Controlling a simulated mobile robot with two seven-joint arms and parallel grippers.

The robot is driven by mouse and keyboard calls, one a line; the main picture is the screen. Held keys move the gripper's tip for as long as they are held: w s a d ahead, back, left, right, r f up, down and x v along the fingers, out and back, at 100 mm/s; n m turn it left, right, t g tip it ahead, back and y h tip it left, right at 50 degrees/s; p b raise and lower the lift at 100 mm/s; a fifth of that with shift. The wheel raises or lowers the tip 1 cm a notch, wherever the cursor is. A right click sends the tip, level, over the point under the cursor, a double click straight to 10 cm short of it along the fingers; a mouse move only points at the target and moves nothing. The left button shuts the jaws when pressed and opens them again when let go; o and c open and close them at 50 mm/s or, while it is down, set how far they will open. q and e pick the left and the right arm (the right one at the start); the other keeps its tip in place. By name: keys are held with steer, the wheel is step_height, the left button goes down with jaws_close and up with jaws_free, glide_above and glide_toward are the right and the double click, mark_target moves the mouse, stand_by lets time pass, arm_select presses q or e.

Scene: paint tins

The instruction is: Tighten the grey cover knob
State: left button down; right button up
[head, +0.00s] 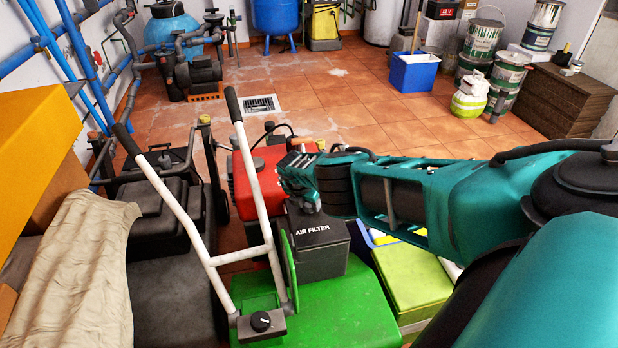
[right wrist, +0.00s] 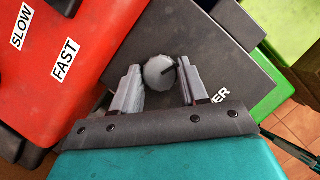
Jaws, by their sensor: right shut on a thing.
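The grey cover knob (right wrist: 160,72) is round, with a dark slot at its right side. It sits on the dark air filter cover (right wrist: 222,42), between the two fingers of my right gripper (right wrist: 160,84) in the right wrist view. The gripper is shut on the knob. In the head view the right gripper (head: 308,196) reaches in from the right at the upper left of the black AIR FILTER box (head: 322,250). The knob cannot be made out there. My left gripper is not in view.
The box stands on a green machine (head: 340,315) with a white handlebar (head: 262,180). A red engine housing (head: 262,170), labelled SLOW and FAST in the wrist view, is close beside it. Black machinery (head: 160,200) stands left. Open tiled floor lies behind.

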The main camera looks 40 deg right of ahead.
steer(key=shift+f+m+g+b, duration=0.15)
steer(key=shift+m+g+b, duration=0.25)
steer(key=shift+m+b, duration=0.45)
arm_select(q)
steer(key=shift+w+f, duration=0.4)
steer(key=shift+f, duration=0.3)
arm_select(e)
steer(key=shift+m, duration=0.25)
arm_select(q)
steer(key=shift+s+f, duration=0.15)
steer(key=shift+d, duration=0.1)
arm_select(e)
steer(key=o, duration=1)
steer(key=shift+o, duration=0.2)
